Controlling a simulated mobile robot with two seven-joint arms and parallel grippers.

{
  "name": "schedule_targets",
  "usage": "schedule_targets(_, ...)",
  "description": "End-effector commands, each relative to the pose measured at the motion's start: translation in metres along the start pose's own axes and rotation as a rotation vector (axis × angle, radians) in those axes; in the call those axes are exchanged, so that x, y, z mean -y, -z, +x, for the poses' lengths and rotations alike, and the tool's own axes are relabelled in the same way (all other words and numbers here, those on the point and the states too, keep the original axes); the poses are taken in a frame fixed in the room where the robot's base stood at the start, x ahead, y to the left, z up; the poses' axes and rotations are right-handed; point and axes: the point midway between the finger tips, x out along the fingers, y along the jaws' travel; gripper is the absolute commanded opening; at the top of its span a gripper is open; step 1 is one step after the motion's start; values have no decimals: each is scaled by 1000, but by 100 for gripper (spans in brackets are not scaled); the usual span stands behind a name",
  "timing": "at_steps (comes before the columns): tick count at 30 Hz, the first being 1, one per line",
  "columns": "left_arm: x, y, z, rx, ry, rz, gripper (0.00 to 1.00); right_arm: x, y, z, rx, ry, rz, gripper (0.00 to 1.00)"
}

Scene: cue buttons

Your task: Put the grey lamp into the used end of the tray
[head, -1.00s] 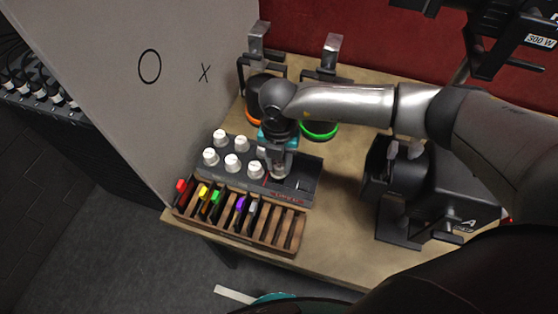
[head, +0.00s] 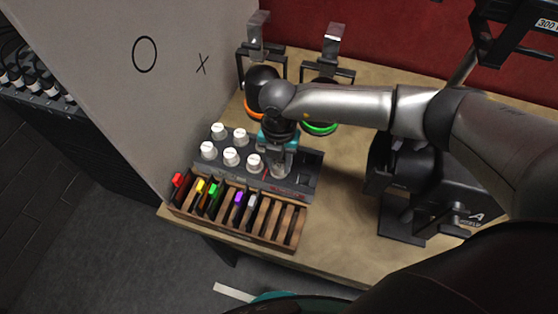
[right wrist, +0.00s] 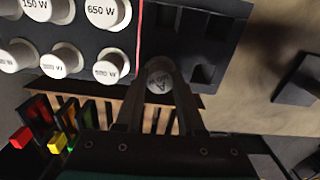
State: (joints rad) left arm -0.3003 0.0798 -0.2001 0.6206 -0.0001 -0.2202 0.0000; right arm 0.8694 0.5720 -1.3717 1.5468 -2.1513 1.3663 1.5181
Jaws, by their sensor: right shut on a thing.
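My right gripper (head: 280,174) is shut on a grey lamp (right wrist: 160,78), a small cylinder with a dark mark on its top. It is at the right end of the dark tray (head: 312,168), the end with red lettering on its front and empty square sockets. The lamp is at the near-left part of that end. I cannot tell whether its base is inside a socket or just above it. A red line splits this end from the left end, where several white-topped lamps (head: 231,157) with watt labels stand. My left gripper is not in view.
A wooden rack (head: 270,237) with coloured pieces in its left slots lies along the tray's near side. Behind are two stands, with an orange ring and a green ring (head: 320,128). A black device (head: 405,190) stands right. A grey panel (head: 110,60) borders the left.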

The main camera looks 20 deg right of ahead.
Motion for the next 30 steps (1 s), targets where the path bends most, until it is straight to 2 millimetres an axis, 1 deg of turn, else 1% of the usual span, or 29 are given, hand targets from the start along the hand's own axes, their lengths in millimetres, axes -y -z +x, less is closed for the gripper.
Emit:
schedule_targets(5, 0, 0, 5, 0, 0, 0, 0, 0, 0, 6, 0, -1, 0, 0)
schedule_targets(13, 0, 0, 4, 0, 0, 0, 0, 0, 0, 6, 0, -1, 0, 0)
schedule_targets(14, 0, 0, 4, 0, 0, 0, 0, 0, 0, 6, 0, -1, -1, 40)
schedule_targets(15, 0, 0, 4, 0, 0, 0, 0, 0, 0, 6, 0, -1, -1, 45)
schedule_targets(21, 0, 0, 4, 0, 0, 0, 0, 0, 0, 6, 0, -1, -1, 67)
schedule_targets(23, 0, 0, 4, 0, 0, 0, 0, 0, 0, 6, 0, -1, -1, 73)
schedule_targets(30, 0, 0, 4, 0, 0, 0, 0, 0, 0, 5, 0, -1, -1, 73)
